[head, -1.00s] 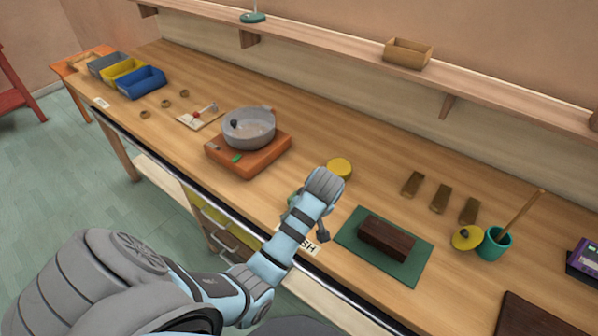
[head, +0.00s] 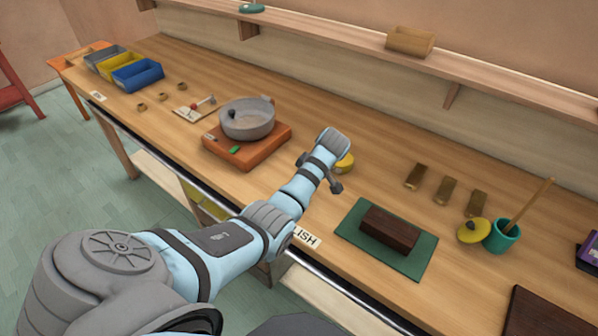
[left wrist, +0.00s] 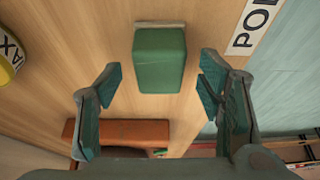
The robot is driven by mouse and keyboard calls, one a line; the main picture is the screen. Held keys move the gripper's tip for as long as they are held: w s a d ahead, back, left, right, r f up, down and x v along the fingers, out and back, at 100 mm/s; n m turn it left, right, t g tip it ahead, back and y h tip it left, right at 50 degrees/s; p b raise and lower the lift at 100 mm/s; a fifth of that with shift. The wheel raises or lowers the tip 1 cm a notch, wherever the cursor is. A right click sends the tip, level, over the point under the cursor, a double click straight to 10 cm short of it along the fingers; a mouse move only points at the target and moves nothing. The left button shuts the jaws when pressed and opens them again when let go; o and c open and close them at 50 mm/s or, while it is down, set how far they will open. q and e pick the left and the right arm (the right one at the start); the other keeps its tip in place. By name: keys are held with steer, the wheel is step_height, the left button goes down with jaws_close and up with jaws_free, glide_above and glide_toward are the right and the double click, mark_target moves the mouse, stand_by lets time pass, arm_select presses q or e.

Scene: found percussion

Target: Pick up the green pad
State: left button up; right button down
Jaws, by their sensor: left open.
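The green pad (left wrist: 160,58) is a green block with a pale strip along its far edge. It lies on the wooden bench in the left wrist view, between and slightly beyond my open fingers. My left gripper (left wrist: 158,80) is open and empty, one finger to each side of the pad, with gaps on both sides. In the head view my left gripper (head: 319,173) is over the bench near its front edge, and my arm hides the pad there. My right gripper is not in view.
A yellow tin (head: 346,163) stands just beyond the gripper; it also shows in the left wrist view (left wrist: 8,62). An orange base (head: 250,152) with a grey pot (head: 247,122) is to the left. A green mat (head: 352,222) bears a brown block (head: 390,230) to the right.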

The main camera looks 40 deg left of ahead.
arm_select(q)
steer(key=shift+x, duration=0.8)
steer(key=c, duration=1.3)
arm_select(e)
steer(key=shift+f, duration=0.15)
arm_select(q)
steer(key=shift+r, duration=0.15)
